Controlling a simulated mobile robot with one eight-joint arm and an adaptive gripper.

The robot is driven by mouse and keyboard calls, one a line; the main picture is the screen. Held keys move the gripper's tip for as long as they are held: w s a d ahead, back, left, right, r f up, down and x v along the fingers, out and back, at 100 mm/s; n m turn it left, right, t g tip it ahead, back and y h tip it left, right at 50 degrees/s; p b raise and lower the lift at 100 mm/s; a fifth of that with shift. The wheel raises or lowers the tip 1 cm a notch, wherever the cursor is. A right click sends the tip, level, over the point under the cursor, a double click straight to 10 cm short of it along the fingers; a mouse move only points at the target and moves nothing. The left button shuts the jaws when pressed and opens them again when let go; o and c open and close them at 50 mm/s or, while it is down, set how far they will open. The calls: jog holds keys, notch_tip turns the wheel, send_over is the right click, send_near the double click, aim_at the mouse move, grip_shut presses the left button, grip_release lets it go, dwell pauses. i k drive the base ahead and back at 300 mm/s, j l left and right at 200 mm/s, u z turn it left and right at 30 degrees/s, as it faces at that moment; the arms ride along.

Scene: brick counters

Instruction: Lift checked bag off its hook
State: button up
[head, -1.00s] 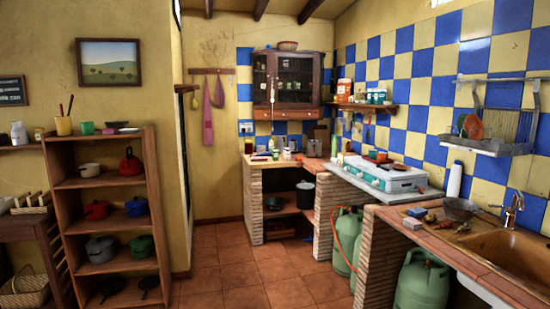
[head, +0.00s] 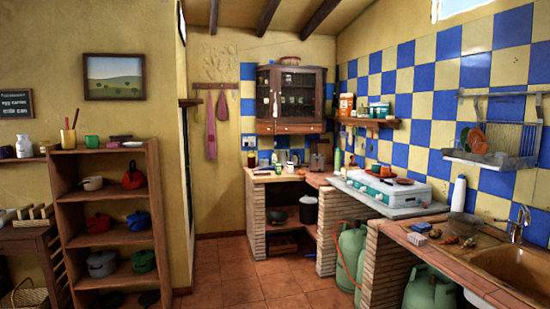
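A rack of hooks (head: 216,86) is fixed to the yellow back wall, left of the wall cabinet. A long mauve cloth item (head: 211,128) hangs from it, and a shorter pink item (head: 222,105) hangs just to its right. Both are small and far off. I cannot make out a checked pattern on either, so I cannot tell which is the checked bag. My gripper is not in this view.
Open tiled floor (head: 240,287) leads toward the rack. A wooden shelf unit (head: 112,238) with pots stands at the left. Brick counters (head: 385,262) with a stove (head: 388,188) and green gas bottles (head: 350,248) line the right. A wall cabinet (head: 290,95) hangs beside the rack.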

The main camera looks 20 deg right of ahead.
aim_at(222, 111)
jog(key=i+z, duration=0.15)
jog(key=i, duration=5.1)
